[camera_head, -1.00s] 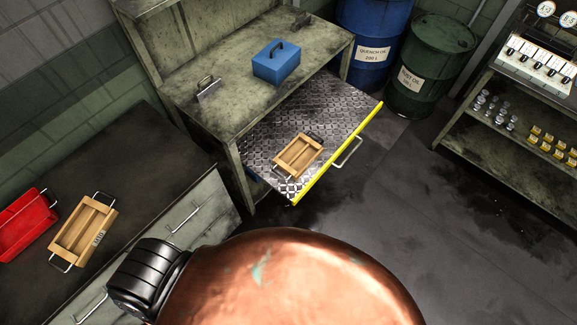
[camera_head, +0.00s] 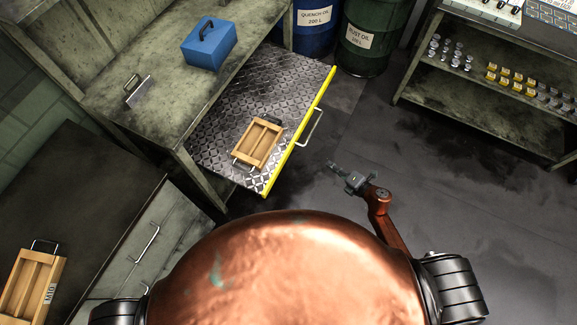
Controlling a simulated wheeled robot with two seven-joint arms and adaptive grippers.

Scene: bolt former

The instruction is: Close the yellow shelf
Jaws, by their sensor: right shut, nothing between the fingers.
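The yellow shelf (camera_head: 220,117) is a diamond-plate sheet with a yellow front edge, pulled out from under the workbench in the head view. A metal handle (camera_head: 310,127) sticks out from its front edge. A wooden crate (camera_head: 257,143) with metal handles lies on the shelf. My right gripper (camera_head: 333,165) is shut and empty, over the floor to the right of the yellow edge and a little below the handle in the picture. It appears apart from the handle. My left gripper is not in view.
A blue toolbox (camera_head: 210,45) and a small metal bracket (camera_head: 138,92) stand on the workbench (camera_head: 125,50). A blue drum (camera_head: 313,40) and a green drum (camera_head: 362,42) stand behind. A dark cabinet at left bears another wooden crate (camera_head: 30,285). Floor right of the shelf is clear.

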